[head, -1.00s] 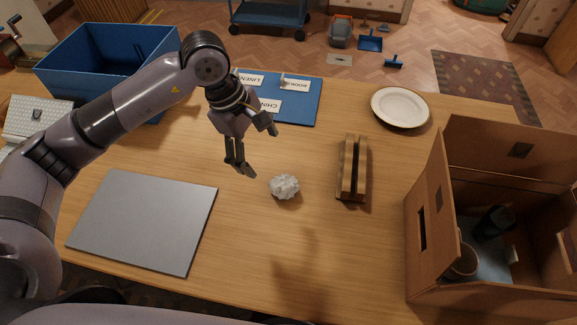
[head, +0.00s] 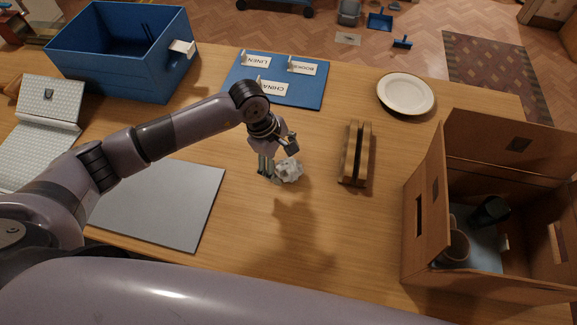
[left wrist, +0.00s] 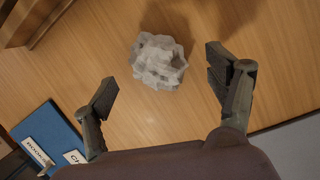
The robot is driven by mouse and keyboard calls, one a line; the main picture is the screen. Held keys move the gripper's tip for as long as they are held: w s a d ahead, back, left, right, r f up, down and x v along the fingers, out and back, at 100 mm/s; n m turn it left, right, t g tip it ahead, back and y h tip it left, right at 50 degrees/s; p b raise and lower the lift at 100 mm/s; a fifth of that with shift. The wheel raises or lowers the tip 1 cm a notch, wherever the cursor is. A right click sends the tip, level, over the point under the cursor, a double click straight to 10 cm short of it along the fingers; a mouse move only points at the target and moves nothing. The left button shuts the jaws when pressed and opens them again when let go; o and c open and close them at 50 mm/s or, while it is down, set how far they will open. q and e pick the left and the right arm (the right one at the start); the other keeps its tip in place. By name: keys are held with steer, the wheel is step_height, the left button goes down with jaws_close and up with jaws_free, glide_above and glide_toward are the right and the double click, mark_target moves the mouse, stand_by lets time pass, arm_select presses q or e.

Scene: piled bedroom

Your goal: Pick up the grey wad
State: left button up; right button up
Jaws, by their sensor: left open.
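The grey wad (head: 290,171) is a small crumpled pale lump on the wooden table, near the middle of the head view. My left gripper (head: 279,157) is just above and beside it, partly covering it. In the left wrist view, the wad (left wrist: 159,61) lies ahead of the open fingers of my left gripper (left wrist: 168,92), slightly beyond the tips and apart from both. My right gripper is not in view.
A slotted wooden block (head: 356,154) stands right of the wad. A cardboard box (head: 424,215) is farther right, a plate (head: 406,93) behind. A grey flat panel (head: 165,205), blue labelled board (head: 307,98) and blue bin (head: 120,60) are to the left and back.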

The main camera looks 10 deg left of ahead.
mark_target(285, 164)
arm_select(q)
steer(key=p+x, duration=0.1)
steer(key=x, duration=0.3)
steer(key=shift+w+a+f, duration=0.1)
steer(key=shift+w+f, duration=0.05)
steer(key=shift+f, duration=0.15)
steer(key=c, duration=0.9)
steer(key=shift+r, duration=0.1)
